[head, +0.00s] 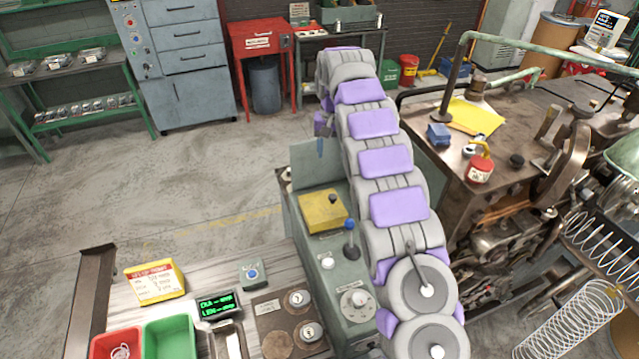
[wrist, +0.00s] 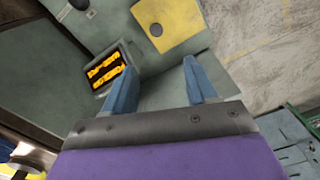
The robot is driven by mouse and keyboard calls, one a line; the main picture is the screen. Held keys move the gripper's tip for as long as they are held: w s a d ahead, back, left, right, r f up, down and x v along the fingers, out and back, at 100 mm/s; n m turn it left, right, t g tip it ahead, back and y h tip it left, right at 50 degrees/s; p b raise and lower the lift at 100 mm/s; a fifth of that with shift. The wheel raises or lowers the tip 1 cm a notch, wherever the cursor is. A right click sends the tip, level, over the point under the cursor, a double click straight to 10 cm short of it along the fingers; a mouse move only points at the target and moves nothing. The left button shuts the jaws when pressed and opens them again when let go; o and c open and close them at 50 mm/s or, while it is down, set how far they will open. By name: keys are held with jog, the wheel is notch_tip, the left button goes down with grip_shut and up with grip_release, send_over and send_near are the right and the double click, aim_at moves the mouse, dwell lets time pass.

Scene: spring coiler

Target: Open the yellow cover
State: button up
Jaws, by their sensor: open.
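The yellow cover (head: 322,210) lies flat on top of the grey-green control box, with a dark round knob at its upper right. In the wrist view the yellow cover (wrist: 182,22) is at the top, past the fingertips, with its dark knob facing me. My gripper (wrist: 163,65) has two blue fingers spread apart with nothing between them. It points toward the control box and is apart from the cover. In the head view only a blue fingertip shows, beside my arm and above the cover; the rest is hidden.
A blue-topped lever (head: 350,238) and a round dial (head: 358,301) stand on the control box below the cover. A bench with red and green bins (head: 170,341) is at lower left. A machine table (head: 520,110) is at right. Open floor lies to the left.

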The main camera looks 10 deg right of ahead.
send_near(332, 196)
jog(key=f, duration=0.5)
jog(key=shift+a+f, duration=0.35)
jog(key=shift+a, duration=0.05)
jog(key=f, duration=0.1)
jog(key=d+f, duration=0.1)
jog(key=shift+f, duration=0.3)
jog(key=shift+d+f, duration=0.2)
jog(key=shift+d, duration=0.35)
jog(key=shift+a, duration=0.5)
jog(key=shift+c, duration=0.5)
jog(key=shift+a, duration=0.35)
jog(key=c, duration=0.3)
jog(key=shift+c, duration=0.8)
jog(key=shift+d, duration=0.5)
jog(key=c, duration=0.4)
jog(key=shift+a, duration=0.1)
grip_shut()
jog(key=shift+a, duration=0.15)
